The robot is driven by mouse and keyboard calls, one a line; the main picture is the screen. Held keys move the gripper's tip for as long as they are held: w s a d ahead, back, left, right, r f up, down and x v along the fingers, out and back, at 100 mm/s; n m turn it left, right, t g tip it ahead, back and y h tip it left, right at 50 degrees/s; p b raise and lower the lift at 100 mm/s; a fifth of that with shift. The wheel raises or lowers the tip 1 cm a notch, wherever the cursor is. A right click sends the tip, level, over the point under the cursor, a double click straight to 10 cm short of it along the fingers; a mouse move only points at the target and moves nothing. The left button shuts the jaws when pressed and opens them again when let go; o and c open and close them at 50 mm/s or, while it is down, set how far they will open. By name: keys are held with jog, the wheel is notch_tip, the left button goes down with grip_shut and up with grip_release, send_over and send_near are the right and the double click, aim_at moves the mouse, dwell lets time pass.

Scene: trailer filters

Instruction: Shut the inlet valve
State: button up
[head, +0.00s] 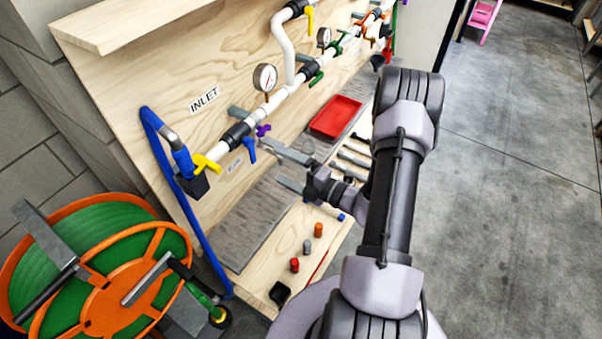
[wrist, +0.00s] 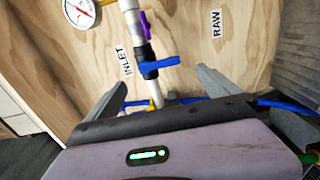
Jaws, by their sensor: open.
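The INLET label (head: 204,98) is on the plywood panel above the left end of a white pipe. A yellow valve handle (head: 207,163) sits at that pipe end, beside the blue hose fitting. Its angle to the pipe is hard to tell. In the wrist view only a small bit of yellow (wrist: 152,104) shows, the rest hidden behind my gripper. A blue handle (head: 250,150) stands further along, near the RAW label (wrist: 217,24); it also shows in the wrist view (wrist: 158,65). My gripper (head: 270,162) is open and empty, in front of the pipe, its fingers (wrist: 161,79) pointing towards the panel near the blue handle.
A purple handle (head: 263,130) and a pressure gauge (head: 265,77) follow along the pipe. A red tray (head: 336,116), tools and small caps (head: 318,230) lie on the bench below. A green hose reel (head: 100,280) stands at lower left. Open floor (head: 510,190) lies to the right.

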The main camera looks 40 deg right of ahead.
jog(key=v, duration=0.6)
jog(key=shift+s, duration=0.2)
jog(key=s+a+r+n+g+y+b, duration=0.2)
jog(key=s+a+r+n+g+b, duration=0.15)
jog(key=a+n+g, duration=0.6)
jog(key=s+a+r+n+g+y+b, duration=0.25)
jog(key=a+r+n+g, duration=0.2)
jog(key=a+n, duration=1.05)
jog(key=s+r+n+t+h+b, duration=0.1)
jog(key=s+n+h+b, duration=0.1)
jog(key=n, duration=0.8)
jog(key=s+d+r+n+t+h+b, duration=0.1)
jog(key=s+n+h+b, duration=0.2)
jog(key=n, duration=0.8)
jog(key=s+h, duration=0.2)
jog(key=h, duration=0.1)
jog(key=shift+s+d+r+t+h, duration=0.15)
jog(key=shift+s+r+t+h, duration=0.15)
jog(key=shift+r+t+h, duration=0.1)
